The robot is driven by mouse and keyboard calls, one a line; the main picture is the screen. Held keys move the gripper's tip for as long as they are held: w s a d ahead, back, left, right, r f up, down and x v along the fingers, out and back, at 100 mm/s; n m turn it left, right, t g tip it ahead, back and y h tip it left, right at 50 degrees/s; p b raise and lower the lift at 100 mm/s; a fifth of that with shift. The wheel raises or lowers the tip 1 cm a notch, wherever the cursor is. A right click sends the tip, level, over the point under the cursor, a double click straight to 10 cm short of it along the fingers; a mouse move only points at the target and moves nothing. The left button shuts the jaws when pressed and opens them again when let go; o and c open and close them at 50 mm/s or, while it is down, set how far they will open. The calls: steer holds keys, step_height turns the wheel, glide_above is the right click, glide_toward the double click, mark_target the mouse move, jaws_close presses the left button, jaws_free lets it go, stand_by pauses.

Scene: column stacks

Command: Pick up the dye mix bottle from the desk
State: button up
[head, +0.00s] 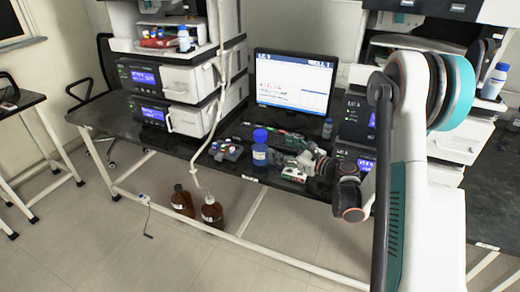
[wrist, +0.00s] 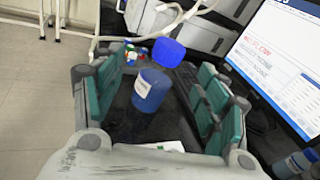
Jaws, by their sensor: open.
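The dye mix bottle (head: 260,153), blue with a blue cap and a pale label, stands upright on the dark desk (head: 190,140) near its front edge. In the wrist view the bottle (wrist: 150,92) appears between my two teal-padded fingers, with its cap (wrist: 167,51) beyond. My gripper (head: 300,157) is open and empty, just right of the bottle in the head view. Gaps show between the bottle and both fingers, and I see no contact.
A rack of small vials (head: 226,150) stands left of the bottle. A keyboard (head: 268,136) and monitor (head: 295,82) are behind. Another bottle (head: 327,128) stands near the monitor. Brown bottles (head: 212,211) are on the floor.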

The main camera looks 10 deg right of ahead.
mark_target(265, 140)
steer(key=w+a+f, duration=0.1)
steer(key=w, duration=0.2)
steer(key=w+a+m, duration=0.1)
steer(key=w+a, duration=0.1)
steer(key=w, duration=0.2)
steer(key=w+a+f+m+t, duration=0.1)
steer(key=w+a, duration=0.1)
steer(key=w, duration=0.1)
steer(key=shift+w+f, duration=0.3)
steer(key=shift+w, duration=0.1)
steer(key=shift+w+a+r, duration=0.15)
steer(key=shift+w+a, duration=0.1)
steer(key=shift+w, duration=0.2)
jaws_close()
